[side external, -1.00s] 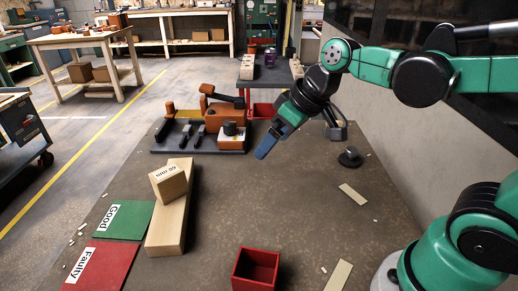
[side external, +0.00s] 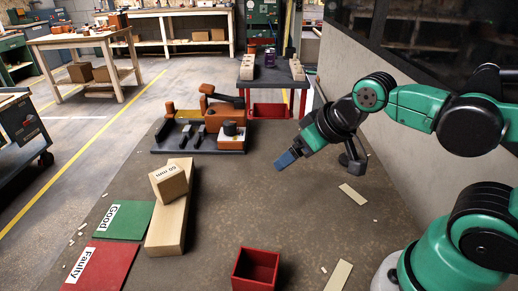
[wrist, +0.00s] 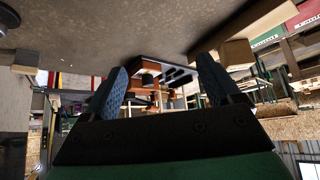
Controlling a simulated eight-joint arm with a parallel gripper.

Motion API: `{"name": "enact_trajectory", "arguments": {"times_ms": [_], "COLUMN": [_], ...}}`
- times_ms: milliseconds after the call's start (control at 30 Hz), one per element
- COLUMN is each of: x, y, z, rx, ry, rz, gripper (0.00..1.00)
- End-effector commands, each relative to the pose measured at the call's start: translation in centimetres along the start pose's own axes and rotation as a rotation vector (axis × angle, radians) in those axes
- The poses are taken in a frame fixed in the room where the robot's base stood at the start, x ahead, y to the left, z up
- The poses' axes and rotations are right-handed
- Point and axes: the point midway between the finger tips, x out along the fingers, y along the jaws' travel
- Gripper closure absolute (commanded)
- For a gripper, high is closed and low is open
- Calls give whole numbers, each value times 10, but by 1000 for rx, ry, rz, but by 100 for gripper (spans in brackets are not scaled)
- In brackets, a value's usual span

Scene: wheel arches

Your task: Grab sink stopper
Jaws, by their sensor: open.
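The sink stopper seems to be the dark round piece with a raised knob, lying on the brown table. In the side view a dark part of my wrist overlaps it, so only some of it (side external: 354,167) shows. In the wrist view a dark disc (wrist: 20,27) at the upper left looks like the same stopper. My gripper (side external: 284,161) is in the air above the table, left of the stopper and apart from it. Its blue fingers stand apart with nothing between them in the wrist view (wrist: 162,66).
An orange fixture (side external: 212,112) on a dark plate stands at the back. A wooden block (side external: 170,180) sits on a long plank at left, beside the green Good (side external: 125,218) and red Faulty (side external: 100,265) panels. A red box (side external: 256,268) is in front. A wall runs along the right.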

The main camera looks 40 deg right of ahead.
Motion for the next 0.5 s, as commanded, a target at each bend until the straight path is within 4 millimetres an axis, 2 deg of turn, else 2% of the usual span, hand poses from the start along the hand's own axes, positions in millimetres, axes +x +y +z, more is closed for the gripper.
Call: {"name": "enact_trajectory", "arguments": {"times_ms": [67,100,367,500], "x": [0,0,0,5], "y": [0,0,1,11], "z": [0,0,0,-5], "rx": [0,0,-7,-105], "ry": [0,0,-3,-44], "rz": [0,0,3,54], "gripper": [16,19,19,19]}}
